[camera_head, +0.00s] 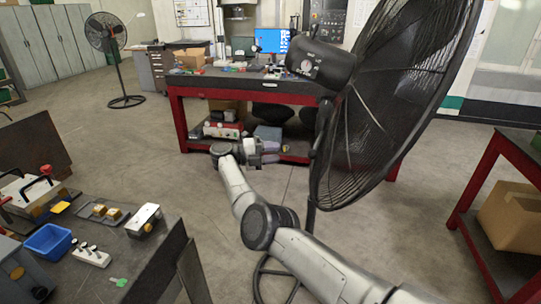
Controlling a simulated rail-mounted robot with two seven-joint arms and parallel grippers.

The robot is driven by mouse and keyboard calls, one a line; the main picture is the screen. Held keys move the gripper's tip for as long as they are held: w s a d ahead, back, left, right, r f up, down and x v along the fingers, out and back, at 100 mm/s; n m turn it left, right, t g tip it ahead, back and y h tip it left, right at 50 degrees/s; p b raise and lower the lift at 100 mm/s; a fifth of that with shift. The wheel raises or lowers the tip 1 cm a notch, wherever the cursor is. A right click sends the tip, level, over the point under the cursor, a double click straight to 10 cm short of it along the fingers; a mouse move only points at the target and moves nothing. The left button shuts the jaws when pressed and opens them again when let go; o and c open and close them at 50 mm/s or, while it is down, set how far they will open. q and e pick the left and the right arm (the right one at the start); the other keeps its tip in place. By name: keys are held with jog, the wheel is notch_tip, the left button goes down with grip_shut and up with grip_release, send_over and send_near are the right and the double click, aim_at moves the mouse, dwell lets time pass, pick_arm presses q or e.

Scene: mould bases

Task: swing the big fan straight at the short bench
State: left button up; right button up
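The big black fan (395,95) stands close by on the right, its round cage seen nearly edge-on and its motor housing (321,62) on the left side. Its pole runs down behind my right arm to a ring base (258,280) on the floor. My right arm comes in from the lower right and crosses in front of the pole. My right gripper (266,152) is left of the pole, apart from the fan cage; its fingers are too small to read. My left gripper is out of view. Which bench is the short one is unclear.
A red-framed workbench (240,85) with a monitor stands behind. A dark bench (150,262) with a blue bin is at lower left. A red-framed table (522,150) with a cardboard box (512,215) is at right. Another fan (106,35) stands back left. Floor between is clear.

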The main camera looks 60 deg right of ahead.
jog(key=shift+w+a, duration=0.25)
jog(key=shift+w, duration=0.05)
jog(key=shift+w+d, duration=0.1)
dwell(0.6)
